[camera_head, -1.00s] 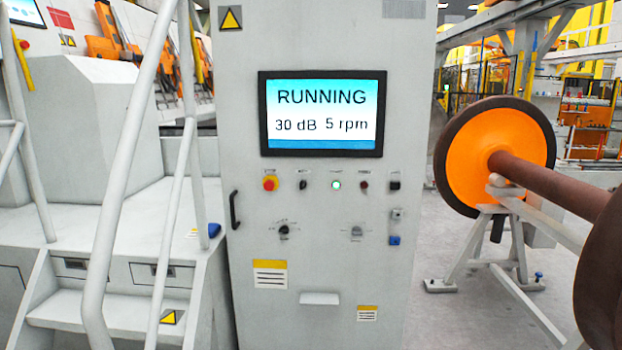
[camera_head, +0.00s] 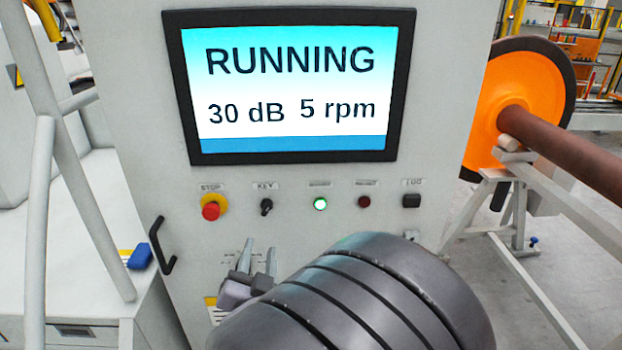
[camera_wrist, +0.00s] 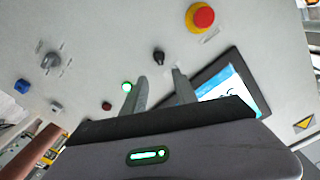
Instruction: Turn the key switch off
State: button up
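The key switch (camera_head: 266,206) is a small black knob under the KEY label, in the row of controls below the screen. It also shows in the wrist view (camera_wrist: 158,57), just beyond my fingertips. My gripper (camera_head: 258,252) is below the key switch in the head view, apart from it. In the wrist view its two fingers (camera_wrist: 160,76) stand apart with nothing between them. The screen (camera_head: 290,90) reads RUNNING, 30 dB, 5 rpm. The lower panel is partly hidden behind my arm.
A red stop button (camera_head: 211,207) on a yellow base is left of the key switch. A lit green button (camera_head: 320,204) and a dark red button (camera_head: 364,202) are to its right. A black handle (camera_head: 161,247) juts from the cabinet. An orange wheelset (camera_head: 507,95) stands at right.

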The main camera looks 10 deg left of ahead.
aim_at(266, 211)
jog(key=x, duration=1.4)
jog(key=shift+d, duration=0.1)
grip_shut()
